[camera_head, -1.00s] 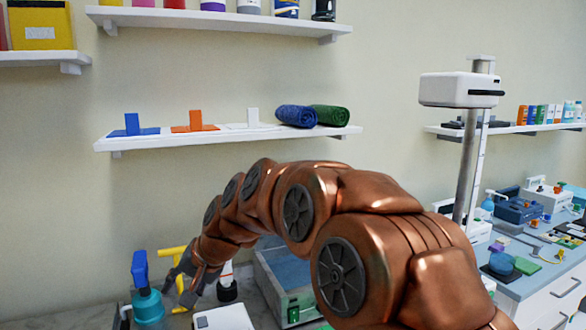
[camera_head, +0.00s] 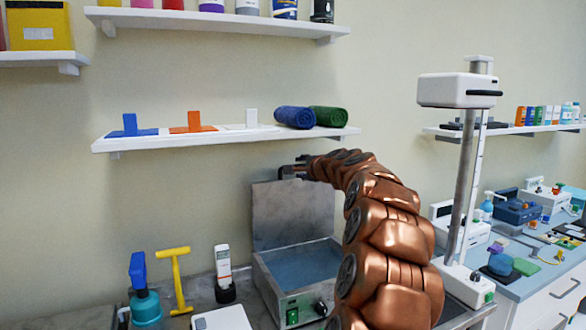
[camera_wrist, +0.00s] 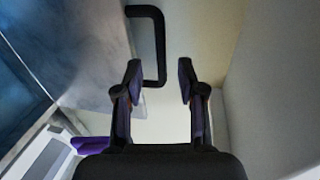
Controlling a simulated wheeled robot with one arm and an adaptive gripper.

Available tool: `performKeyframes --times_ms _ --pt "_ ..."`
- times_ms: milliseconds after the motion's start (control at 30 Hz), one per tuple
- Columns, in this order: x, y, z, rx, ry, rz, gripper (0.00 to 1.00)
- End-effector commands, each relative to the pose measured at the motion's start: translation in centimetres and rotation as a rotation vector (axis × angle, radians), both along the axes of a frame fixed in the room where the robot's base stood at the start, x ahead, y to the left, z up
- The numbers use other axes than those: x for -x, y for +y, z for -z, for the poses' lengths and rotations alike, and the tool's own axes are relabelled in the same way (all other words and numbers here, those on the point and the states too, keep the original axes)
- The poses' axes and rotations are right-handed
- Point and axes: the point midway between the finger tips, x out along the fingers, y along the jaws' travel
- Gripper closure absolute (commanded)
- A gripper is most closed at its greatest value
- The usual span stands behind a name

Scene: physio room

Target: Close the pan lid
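The pan (camera_head: 300,267) is a metal box with blue water-like contents, a green switch and a dark knob on its front. Its grey lid (camera_head: 290,215) stands upright at the back edge, open. A dark handle (camera_head: 288,170) sticks out at the lid's top; in the wrist view it is a black C-shaped bar (camera_wrist: 162,45) on the lid's metal plate (camera_wrist: 95,50). My gripper (camera_head: 305,168) is at the lid's top edge. In the wrist view my gripper (camera_wrist: 159,78) is open, and the handle's bar lies between its two fingers with gaps on both sides.
A wall shelf (camera_head: 225,138) with rolled towels (camera_head: 310,117) hangs just above the lid. Left of the pan stand a white-and-black device (camera_head: 223,275), a yellow T-shaped tool (camera_head: 178,280) and a teal bottle (camera_head: 146,305). A scale column (camera_head: 466,170) stands to the right.

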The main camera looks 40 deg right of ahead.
Motion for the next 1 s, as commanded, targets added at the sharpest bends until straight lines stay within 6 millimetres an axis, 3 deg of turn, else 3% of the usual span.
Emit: performKeyframes --times_ms 600,1000 --pt "-5.4 -1.8 1.0 0.003 0.001 -0.001 0.61" --pt "-6.5 -2.1 1.5 0.001 0.001 -0.002 0.61"
